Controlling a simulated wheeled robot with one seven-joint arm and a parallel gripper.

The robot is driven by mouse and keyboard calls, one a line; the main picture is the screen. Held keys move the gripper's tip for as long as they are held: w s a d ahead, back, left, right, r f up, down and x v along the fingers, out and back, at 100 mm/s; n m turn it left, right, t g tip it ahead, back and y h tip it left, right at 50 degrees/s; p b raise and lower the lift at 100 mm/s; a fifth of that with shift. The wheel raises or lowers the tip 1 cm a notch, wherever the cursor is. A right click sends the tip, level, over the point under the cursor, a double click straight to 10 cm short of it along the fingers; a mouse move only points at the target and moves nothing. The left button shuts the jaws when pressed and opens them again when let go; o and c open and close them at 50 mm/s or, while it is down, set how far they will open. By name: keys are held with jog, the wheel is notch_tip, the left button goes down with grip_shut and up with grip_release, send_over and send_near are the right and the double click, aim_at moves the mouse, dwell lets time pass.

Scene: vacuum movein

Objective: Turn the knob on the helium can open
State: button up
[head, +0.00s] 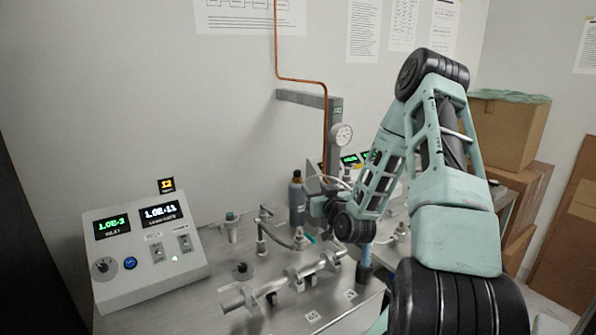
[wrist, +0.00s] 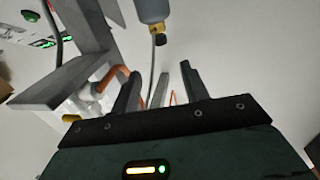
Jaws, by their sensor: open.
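The helium can (head: 297,205) is a grey bottle with a dark top, standing upright at the back of the steel bench in the head view. In the wrist view the can (wrist: 151,9) enters from the top edge, seen upside down, with a brass neck and a small dark knob (wrist: 160,40). My gripper (wrist: 160,70) is open and empty. The knob appears beyond the fingertips, between them in the picture, with no visible contact. In the head view my gripper is just right of the can, its fingertips not clear there.
A control box (head: 150,245) with two displays stands at the left. Steel piping (head: 285,280) runs across the bench front. A grey stand with a round gauge (head: 342,135) and a copper line (head: 277,50) rise behind. Cardboard boxes (head: 507,125) are stacked at the right.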

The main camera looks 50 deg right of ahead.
aim_at(299, 173)
jog(key=p+x, duration=0.5)
jog(key=x, duration=0.9)
jog(key=shift+w, duration=0.35)
jog(key=c, duration=1)
